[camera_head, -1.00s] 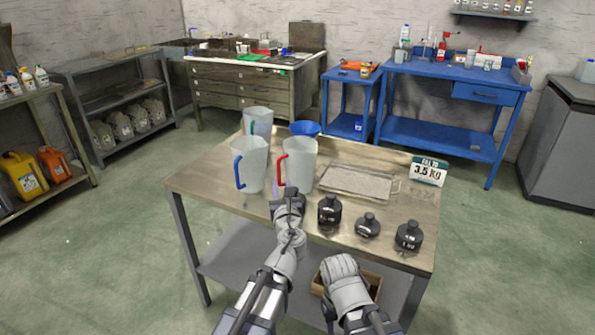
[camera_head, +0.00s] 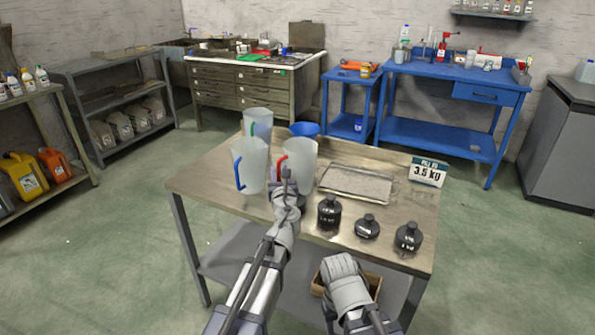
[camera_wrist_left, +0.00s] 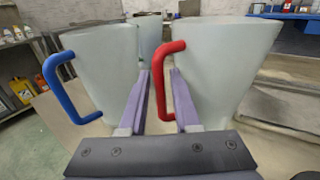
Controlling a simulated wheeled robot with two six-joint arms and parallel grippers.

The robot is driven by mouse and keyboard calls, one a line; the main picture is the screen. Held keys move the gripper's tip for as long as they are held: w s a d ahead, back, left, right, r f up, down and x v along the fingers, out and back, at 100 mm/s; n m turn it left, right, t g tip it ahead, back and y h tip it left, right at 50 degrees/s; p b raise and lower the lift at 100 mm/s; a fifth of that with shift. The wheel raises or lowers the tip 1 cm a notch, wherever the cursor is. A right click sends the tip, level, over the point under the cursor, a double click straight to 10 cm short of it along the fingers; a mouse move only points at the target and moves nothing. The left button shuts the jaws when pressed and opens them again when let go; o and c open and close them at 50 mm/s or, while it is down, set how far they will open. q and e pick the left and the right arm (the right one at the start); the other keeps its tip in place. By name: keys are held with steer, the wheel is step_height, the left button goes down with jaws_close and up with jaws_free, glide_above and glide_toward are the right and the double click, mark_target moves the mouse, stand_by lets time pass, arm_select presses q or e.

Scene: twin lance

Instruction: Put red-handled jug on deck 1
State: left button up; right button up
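The red-handled jug (camera_head: 301,164) stands upright on the metal table, its red handle (camera_head: 282,169) facing left. It is on the right in the left wrist view (camera_wrist_left: 228,70). My left gripper (camera_wrist_left: 160,92) is open, its two purple fingers on either side of the handle's upright bar, with a gap visible on the left. In the head view the left gripper (camera_head: 286,182) is in front of this handle. My right gripper (camera_head: 340,268) is low at the table's front edge, its fingers not clear. No label for deck 1 is readable; a flat rectangular metal tray (camera_head: 357,196) lies right of the jug.
A blue-handled jug (camera_head: 250,160) stands close on the left, with a green-handled jug (camera_head: 258,122) and a blue funnel-like item (camera_head: 305,128) behind. Several black weights (camera_head: 367,227) line the front right. A 3.5 kg sign (camera_head: 428,171) stands at the right.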

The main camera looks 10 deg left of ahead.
arm_select(q)
steer(key=shift+w, duration=0.2)
jaws_close()
stand_by(1.3)
